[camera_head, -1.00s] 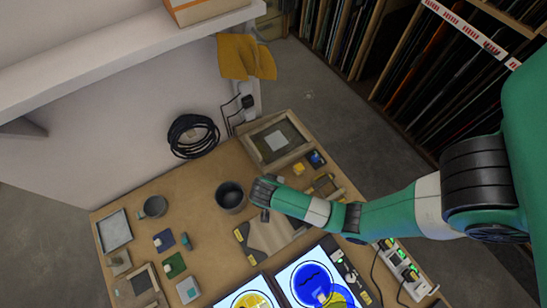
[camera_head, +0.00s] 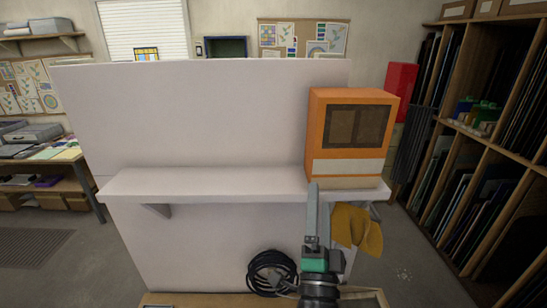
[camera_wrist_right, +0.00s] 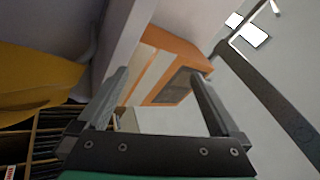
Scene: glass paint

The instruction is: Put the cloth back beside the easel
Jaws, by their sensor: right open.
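A yellow, limp cloth-like item (camera_head: 358,230) hangs at the right end of the white partition, below the shelf; I cannot tell if it is the cloth or a pair of gloves. It also shows at the left edge of the right wrist view (camera_wrist_right: 35,75). My right gripper (camera_head: 313,188) points up in front of the shelf, left of the yellow item and apart from it. In the right wrist view its two fingers (camera_wrist_right: 162,88) are spread with nothing between them. My left gripper, the easel and most of the worktable are out of view.
An orange box-shaped unit (camera_head: 346,142) stands on the right end of the white shelf (camera_head: 200,185), close behind my right gripper. A coiled black cable (camera_head: 270,272) hangs low on the partition (camera_head: 200,110). A tall rack (camera_head: 490,150) of panels stands at the right.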

